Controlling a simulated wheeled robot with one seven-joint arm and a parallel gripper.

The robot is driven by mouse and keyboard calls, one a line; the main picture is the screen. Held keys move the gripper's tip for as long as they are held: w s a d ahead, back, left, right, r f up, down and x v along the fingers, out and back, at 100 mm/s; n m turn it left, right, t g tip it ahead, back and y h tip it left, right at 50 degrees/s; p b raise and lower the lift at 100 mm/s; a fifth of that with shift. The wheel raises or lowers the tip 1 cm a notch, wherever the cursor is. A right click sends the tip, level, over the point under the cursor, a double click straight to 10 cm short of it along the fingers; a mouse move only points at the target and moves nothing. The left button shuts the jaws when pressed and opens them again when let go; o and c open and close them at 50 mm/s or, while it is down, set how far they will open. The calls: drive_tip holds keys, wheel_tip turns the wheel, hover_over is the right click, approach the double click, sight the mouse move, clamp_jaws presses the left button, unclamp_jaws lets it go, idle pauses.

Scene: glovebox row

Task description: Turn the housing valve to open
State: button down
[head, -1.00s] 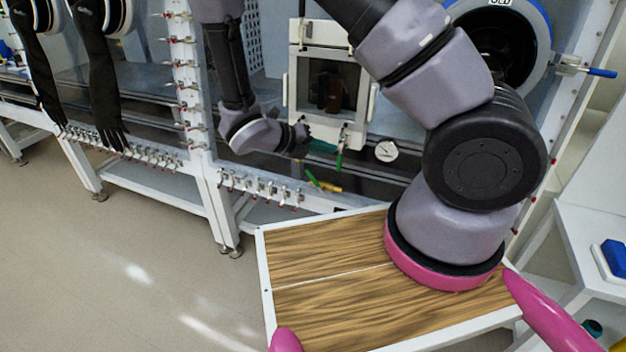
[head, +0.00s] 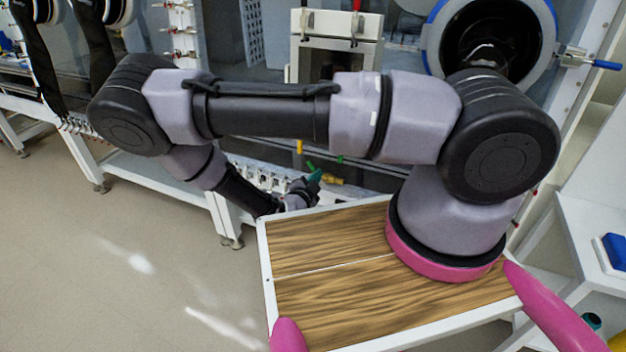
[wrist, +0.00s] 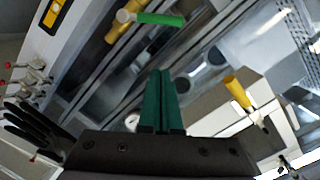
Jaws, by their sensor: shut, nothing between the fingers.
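A valve with a green lever (wrist: 162,19) and a yellow body (wrist: 126,18) shows at the top of the wrist view, beyond my fingertips. The lever lies crosswise to the yellow pipe there. The yellow pipe (head: 332,180) also shows in the head view, low in front of the glovebox. My gripper (wrist: 160,72) has its two green fingers together and empty, pointing toward the valve with a visible gap. In the head view my gripper (head: 315,177) is beside the valve and partly covers it. I cannot tell from a label whether this is the housing valve.
A second yellow fitting (wrist: 238,92) stands right of my fingers in the wrist view. A small round gauge (wrist: 132,122) is partly hidden behind my gripper. Toggle clamps (wrist: 28,80) line the frame at left. The wood-topped board (head: 330,300) lies close below my arm.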

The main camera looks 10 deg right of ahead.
drive_tip(key=w+f, duration=0.3)
drive_tip(key=w, duration=0.3)
drive_tip(key=shift+w+d+f, duration=0.25)
drive_tip(key=shift+w+d, duration=0.15)
drive_tip(key=shift+d, duration=0.05)
